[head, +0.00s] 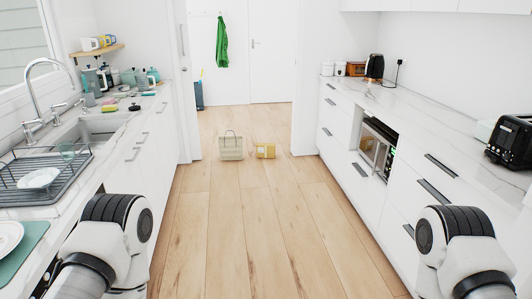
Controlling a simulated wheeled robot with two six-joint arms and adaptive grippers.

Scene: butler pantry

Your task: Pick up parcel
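Part of each of my arms shows at the lower left and lower right. My grippers are outside the picture, and neither is near the box.
The wooden floor (245,220) between the counters is clear up to the box. The left counter holds a sink (100,127) and a dish rack (40,178). The right cabinets have a microwave (376,148); a black toaster (512,141) stands above.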

